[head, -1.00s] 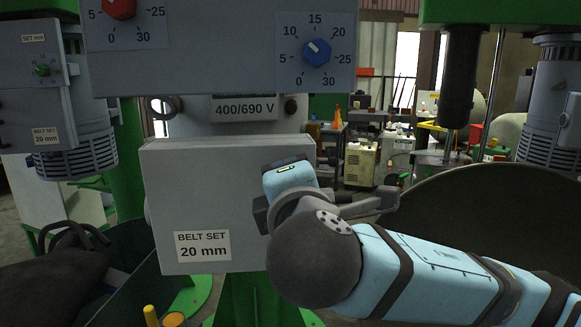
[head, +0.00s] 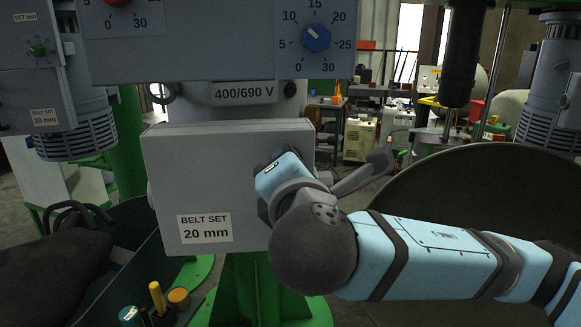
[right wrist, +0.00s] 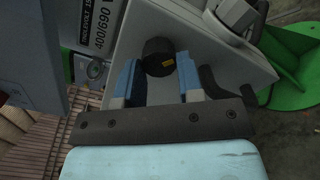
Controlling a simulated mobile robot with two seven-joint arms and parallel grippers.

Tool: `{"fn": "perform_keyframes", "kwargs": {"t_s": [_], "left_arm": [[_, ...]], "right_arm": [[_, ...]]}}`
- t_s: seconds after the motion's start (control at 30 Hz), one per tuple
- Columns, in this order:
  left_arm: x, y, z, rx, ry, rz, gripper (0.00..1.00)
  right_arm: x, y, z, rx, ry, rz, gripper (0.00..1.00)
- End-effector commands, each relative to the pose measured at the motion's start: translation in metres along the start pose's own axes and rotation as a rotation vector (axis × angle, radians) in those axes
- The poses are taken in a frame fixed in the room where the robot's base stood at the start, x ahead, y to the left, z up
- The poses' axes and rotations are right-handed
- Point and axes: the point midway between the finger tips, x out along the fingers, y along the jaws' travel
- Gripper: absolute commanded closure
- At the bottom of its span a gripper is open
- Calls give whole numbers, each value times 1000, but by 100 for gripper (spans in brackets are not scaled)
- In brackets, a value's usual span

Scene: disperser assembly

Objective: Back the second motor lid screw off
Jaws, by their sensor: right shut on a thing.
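The grey motor lid (head: 225,170) carries a "BELT SET 20 mm" label and stands upright in the middle of the head view. My right arm reaches in from the right to the lid's right edge, where the hand hides the screw in this view. The gripper is shut on this knob, next to the grey lid face (right wrist: 128,48).
A grey panel with a blue dial (head: 315,39) hangs above the lid. A dark-walled green bin (head: 150,255) with yellow-topped and teal items is at lower left. A large dark round vessel (head: 480,190) stands at right, behind my arm.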

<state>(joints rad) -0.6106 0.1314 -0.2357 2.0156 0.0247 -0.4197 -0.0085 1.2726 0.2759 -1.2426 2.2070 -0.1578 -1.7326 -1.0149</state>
Motion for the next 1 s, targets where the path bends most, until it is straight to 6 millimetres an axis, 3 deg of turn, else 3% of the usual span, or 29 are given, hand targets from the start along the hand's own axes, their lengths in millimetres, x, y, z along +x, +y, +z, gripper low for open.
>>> {"fn": "perform_keyframes", "kwargs": {"t_s": [0.13,0.17,0.27,0.67,0.77,1.0], "left_arm": [[0,0,0,0,1,-1,100],[0,0,0,0,1,-1,100],[0,-1,0,0,1,-2,100],[1,-1,0,-1,1,-2,100],[2,-1,2,-2,0,-2,100],[5,-1,6,-7,-4,-1,100]], "right_arm": [[0,0,0,1,-1,0,89],[0,0,0,1,-1,0,63],[0,0,0,1,0,0,40],[-8,0,-1,2,2,3,40],[-22,0,-1,3,4,4,40],[-79,0,-2,4,4,6,40]]}}
